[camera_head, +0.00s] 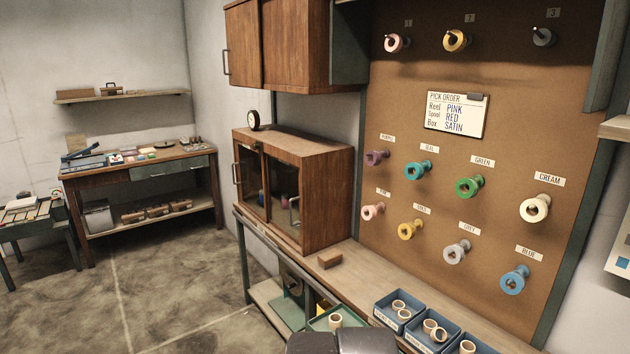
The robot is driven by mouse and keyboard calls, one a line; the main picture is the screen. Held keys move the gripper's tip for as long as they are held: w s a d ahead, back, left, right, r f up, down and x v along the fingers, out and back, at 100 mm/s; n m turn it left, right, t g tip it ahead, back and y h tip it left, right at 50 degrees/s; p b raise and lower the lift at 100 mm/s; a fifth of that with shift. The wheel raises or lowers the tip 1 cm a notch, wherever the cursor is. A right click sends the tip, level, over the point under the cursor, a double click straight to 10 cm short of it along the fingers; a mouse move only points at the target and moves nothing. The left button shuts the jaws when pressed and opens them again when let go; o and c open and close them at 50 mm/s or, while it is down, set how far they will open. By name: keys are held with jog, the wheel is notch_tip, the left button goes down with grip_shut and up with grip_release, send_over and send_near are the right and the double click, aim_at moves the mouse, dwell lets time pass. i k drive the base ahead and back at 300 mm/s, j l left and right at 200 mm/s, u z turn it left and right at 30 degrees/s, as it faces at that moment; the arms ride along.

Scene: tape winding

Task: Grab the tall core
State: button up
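Pale cream cores lie in open containers on the bench at the bottom. One core (335,321) stands in a green tray (315,325). Smaller-looking cores (398,305) sit in the left blue bin (384,310). More cores (430,327) are in the middle blue bin (412,341), and another core (467,347) shows in the right blue bin at the bottom edge. I cannot tell for sure which one is the tall core. A dark part of mine shows at the bottom edge, but I cannot make out my gripper's fingers.
A brown pegboard (400,130) holds coloured spools and an order card (457,113). A wooden cabinet (318,190) stands left of the bins, with a small brown block (329,259) before it. A worktable (140,162) stands at the far left. The floor (165,290) between is clear.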

aim_at(335, 320)
jog(key=k, duration=0.15)
jog(key=i+j, duration=0.15)
jog(key=i, duration=0.95)
jog(key=l+u, duration=0.2)
jog(key=l, duration=0.25)
